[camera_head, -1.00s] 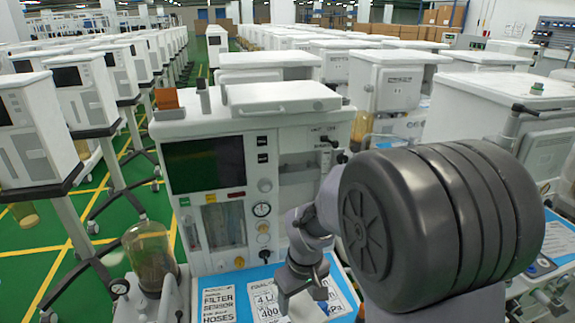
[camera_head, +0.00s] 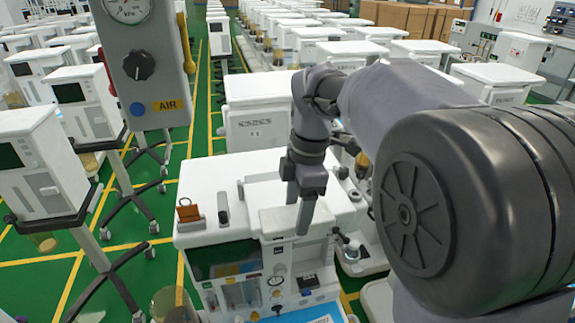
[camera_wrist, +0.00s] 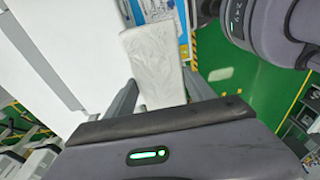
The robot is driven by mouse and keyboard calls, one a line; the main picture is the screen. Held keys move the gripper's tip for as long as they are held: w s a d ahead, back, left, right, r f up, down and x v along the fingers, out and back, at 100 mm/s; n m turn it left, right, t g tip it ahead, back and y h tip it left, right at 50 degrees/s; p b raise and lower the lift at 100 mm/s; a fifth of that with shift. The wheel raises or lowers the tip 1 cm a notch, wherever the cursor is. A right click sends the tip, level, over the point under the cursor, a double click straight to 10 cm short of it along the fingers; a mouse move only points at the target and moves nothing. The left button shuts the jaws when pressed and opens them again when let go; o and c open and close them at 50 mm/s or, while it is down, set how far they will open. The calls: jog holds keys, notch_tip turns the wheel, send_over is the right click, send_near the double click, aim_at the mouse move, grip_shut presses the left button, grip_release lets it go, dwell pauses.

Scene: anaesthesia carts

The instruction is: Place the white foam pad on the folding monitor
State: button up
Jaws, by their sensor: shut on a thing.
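My gripper (camera_head: 301,208) is over the front edge of a white cart top in the head view. It is shut on a pale, flat, rectangular slab that looks like the white foam pad (camera_head: 280,222). The slab lies between the two fingers in the wrist view (camera_wrist: 154,62), its surface slightly creased. Whether it touches the cart top is unclear. A dark screen (camera_head: 222,258) sits on the cart front below and left of my gripper; I cannot tell whether it is the folding monitor.
The white cart top (camera_head: 275,180) carries a small brown block (camera_head: 188,211) and a dark upright piece (camera_head: 223,207) at its left. A grey panel with a gauge (camera_head: 145,60) hangs at upper left.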

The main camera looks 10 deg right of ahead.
jog(key=shift+w+r, duration=0.1)
jog(key=shift+w, duration=0.75)
jog(key=shift+w+r+p, duration=0.2)
jog(key=shift+w+p, duration=0.1)
jog(key=shift+p, duration=0.35)
jog(key=p, duration=0.5)
send_over(281, 195)
jog(key=shift+s+d+f, duration=0.1)
jog(key=shift+d+f, duration=0.15)
jog(key=shift+f, duration=0.35)
notch_tip(281, 195, down, 4)
jog(key=shift+s+r, duration=0.1)
jog(key=shift+r, duration=0.05)
jog(key=shift+w, duration=0.25)
jog(key=shift+s, duration=0.1)
jog(key=o, duration=0.9)
jog(key=shift+s, duration=0.15)
jog(key=o, duration=0.4)
jog(key=shift+f, duration=0.2)
